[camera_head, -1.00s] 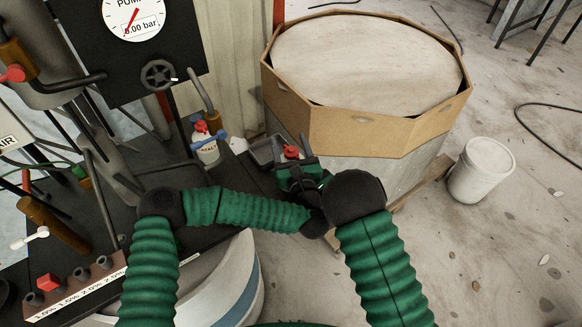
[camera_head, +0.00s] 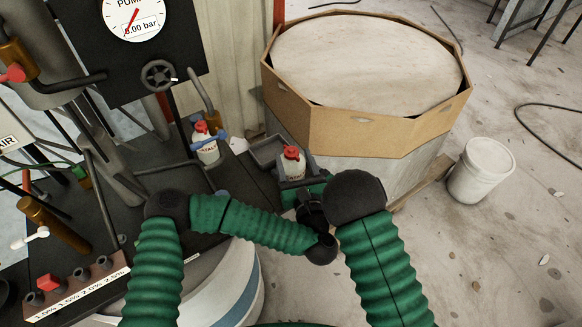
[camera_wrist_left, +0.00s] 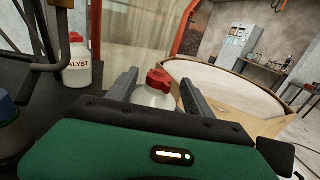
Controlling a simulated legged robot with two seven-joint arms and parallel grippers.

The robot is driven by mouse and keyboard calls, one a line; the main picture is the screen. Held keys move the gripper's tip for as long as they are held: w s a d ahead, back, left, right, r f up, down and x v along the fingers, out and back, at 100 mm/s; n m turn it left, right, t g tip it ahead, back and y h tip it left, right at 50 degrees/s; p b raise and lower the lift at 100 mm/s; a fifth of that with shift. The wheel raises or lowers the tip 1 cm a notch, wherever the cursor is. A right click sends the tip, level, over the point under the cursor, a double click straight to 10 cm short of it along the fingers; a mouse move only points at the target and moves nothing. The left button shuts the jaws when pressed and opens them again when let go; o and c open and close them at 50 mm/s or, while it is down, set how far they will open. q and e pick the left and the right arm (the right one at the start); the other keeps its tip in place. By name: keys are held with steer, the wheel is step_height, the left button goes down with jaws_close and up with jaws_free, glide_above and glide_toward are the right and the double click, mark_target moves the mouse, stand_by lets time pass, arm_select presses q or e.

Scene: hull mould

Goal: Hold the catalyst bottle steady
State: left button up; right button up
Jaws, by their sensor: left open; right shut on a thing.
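A white bottle with a red cap (camera_head: 292,168) stands upright at the end of the dark bench, by the shallow dark tray. My left gripper (camera_head: 296,175) is at this bottle, with its green body on the near side. In the left wrist view its two dark fingers are spread, and the bottle's red cap (camera_wrist_left: 159,78) shows between them. I cannot tell whether either finger touches the bottle. A second red-capped bottle (camera_head: 207,150), lettered as catalyst, stands further left by a blue holder. It also shows in the left wrist view (camera_wrist_left: 77,68). My right gripper is hidden behind my right arm.
The dark tray (camera_head: 266,150) lies just left of the nearer bottle. A large octagonal container with a wooden rim (camera_head: 350,135) stands close behind and right. A white bucket (camera_head: 481,170) is on the floor. Pipes and a handwheel (camera_head: 158,75) crowd the left.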

arm_select(q)
steer(key=shift+w+a+r, duration=0.15)
steer(key=shift+w+r, duration=0.05)
steer(key=shift+w, duration=0.1)
steer(key=shift+c, duration=1.1)
steer(key=w+a+r+h, duration=0.1)
steer(key=w, duration=0.1)
steer(key=w+a+r+m+h, duration=0.1)
steer(key=r, duration=0.1)
steer(key=w+a+r+m+h, duration=0.1)
steer(key=w+h, duration=0.1)
steer(key=shift+w+r, duration=0.3)
steer(key=shift+r, duration=0.05)
steer(key=c, duration=0.7)
steer(key=a+r+m+h, duration=0.2)
steer(key=a+r+m+g+h, duration=0.1)
steer(key=h, duration=0.1)
steer(key=shift+w+r+m, duration=0.3)
steer(key=shift+r+m, duration=0.05)
steer(key=shift+m, duration=0.05)
jaws_close()
steer(key=m+g+h, duration=0.5)
steer(key=m+g, duration=0.2)
steer(key=g, duration=0.2)
glide_toward(297, 159)
steer(key=x, duration=0.5)
steer(key=shift+w+f, duration=0.1)
steer(key=shift+f, duration=0.35)
steer(key=shift+w+d, duration=0.35)
